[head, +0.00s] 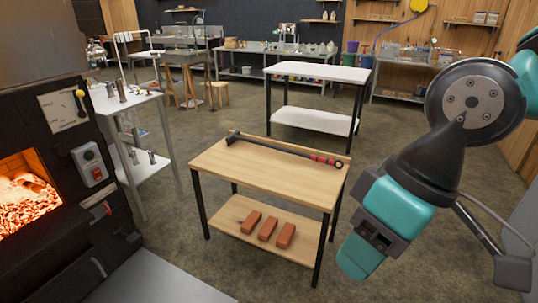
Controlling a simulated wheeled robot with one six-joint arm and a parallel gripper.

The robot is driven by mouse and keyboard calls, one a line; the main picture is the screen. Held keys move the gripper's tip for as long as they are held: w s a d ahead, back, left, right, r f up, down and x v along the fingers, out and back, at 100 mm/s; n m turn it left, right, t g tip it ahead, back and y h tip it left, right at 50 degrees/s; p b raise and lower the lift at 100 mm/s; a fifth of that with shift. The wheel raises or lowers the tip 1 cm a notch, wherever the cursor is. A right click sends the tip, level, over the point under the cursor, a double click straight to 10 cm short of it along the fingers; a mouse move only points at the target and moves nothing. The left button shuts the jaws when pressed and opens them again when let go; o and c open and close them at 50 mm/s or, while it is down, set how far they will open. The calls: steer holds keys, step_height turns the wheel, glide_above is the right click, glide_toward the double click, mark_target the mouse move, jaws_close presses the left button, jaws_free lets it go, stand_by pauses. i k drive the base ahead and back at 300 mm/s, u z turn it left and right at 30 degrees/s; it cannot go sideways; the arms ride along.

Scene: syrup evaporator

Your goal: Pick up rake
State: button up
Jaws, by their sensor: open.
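The rake (287,149) lies on top of a wooden table (262,177) near the middle of the head view. It has a long dark handle with red bands toward its right end and a small dark head at its left end. The rake lies along the table's back edge. My arm hangs at the right of the view, to the right of the table and apart from the rake. My gripper's fingers cannot be made out clearly in this view.
Bricks (267,229) lie on the table's lower shelf. A furnace (60,140) with a glowing opening stands at the left. A white side table (115,102) is beside it, and a white-topped table (318,72) stands behind. Floor is clear around the wooden table.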

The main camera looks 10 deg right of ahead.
mark_target(233, 137)
steer(key=u, duration=0.5)
steer(key=i, duration=0.7)
steer(key=u, duration=0.55)
steer(key=i, duration=2)
steer(key=z, duration=1.4)
steer(key=i, duration=0.8)
steer(key=z, duration=0.85)
